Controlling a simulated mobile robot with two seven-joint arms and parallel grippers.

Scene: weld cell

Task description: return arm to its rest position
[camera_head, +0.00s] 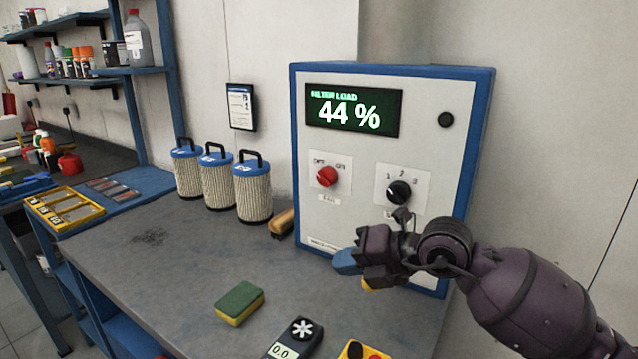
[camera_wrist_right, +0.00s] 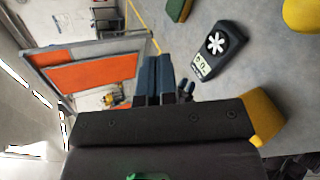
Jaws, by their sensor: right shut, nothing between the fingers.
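My right gripper (camera_head: 345,263) hangs over the right part of the grey workbench in the head view, in front of the lower part of the control box. Its blue fingers are together with nothing between them. In the right wrist view the closed fingers (camera_wrist_right: 153,78) point toward the bench edge and the orange panels beyond. My right arm comes in from the lower right of the head view. My left gripper is not in view.
The control box (camera_head: 455,150) reads 44 %, with a red knob (camera_head: 327,176) and a black knob (camera_head: 399,192). Several filters (camera_head: 254,190) stand at the back. A sponge (camera_head: 240,303), a handheld meter (camera_head: 296,338) and a yellow item (camera_head: 352,350) lie in front. The bench's middle (camera_head: 170,270) is clear.

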